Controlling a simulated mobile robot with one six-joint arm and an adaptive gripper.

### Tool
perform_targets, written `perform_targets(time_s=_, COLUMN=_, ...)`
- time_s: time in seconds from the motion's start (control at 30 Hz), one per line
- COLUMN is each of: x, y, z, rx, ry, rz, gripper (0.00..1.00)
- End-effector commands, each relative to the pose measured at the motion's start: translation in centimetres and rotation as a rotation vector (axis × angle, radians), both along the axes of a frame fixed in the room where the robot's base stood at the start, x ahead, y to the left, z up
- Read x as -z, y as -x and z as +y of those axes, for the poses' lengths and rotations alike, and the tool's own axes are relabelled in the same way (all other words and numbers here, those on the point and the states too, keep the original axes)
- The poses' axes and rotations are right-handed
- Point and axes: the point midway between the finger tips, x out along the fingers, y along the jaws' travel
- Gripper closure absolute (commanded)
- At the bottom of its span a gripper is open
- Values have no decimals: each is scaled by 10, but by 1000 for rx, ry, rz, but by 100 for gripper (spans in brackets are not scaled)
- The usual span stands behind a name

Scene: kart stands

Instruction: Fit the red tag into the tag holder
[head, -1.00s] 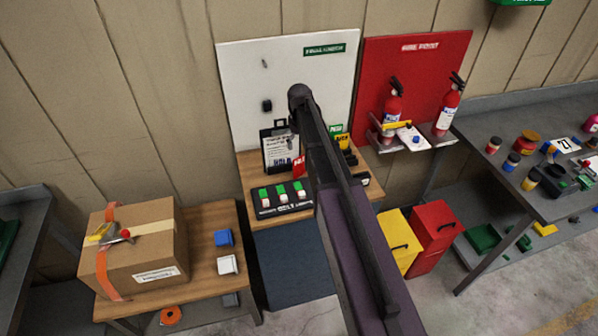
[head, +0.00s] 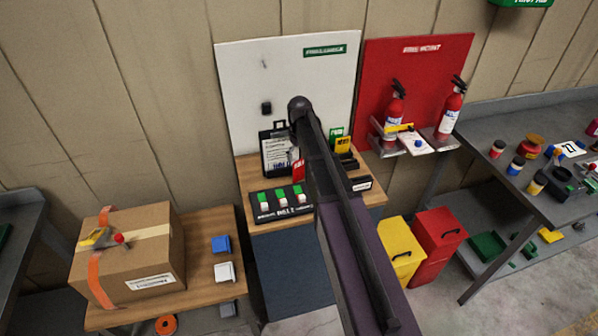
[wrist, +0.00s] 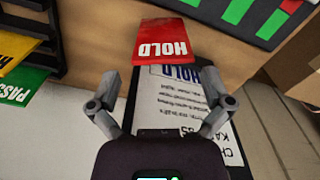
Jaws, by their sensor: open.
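The red tag (wrist: 166,47), lettered HOLD, lies just beyond my fingertips in the wrist view, overlapping the top of a clipboard (wrist: 185,115). In the head view the red tag (head: 298,171) shows beside my arm, on the wooden bench. My gripper (wrist: 160,98) is open and empty, its fingers spread on either side of the clipboard and short of the tag. In the head view my arm hides most of it. A small black block (head: 266,108) is on the white board; I cannot tell whether it is the tag holder.
A black rack (wrist: 48,50) with yellow and green tags stands beside the red tag. A black tray (head: 292,209) with green-and-white pieces sits at the bench front. A cardboard box (head: 130,258) is on the left table. Fire extinguishers (head: 394,115) stand right.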

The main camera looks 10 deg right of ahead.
Motion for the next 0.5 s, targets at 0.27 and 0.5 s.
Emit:
perform_targets(time_s=0.27, x=8, y=1, z=0, rx=0, ry=0, rz=0, gripper=0)
perform_targets(time_s=0.5, x=27, y=3, z=1, rx=0, ry=0, rz=0, gripper=0)
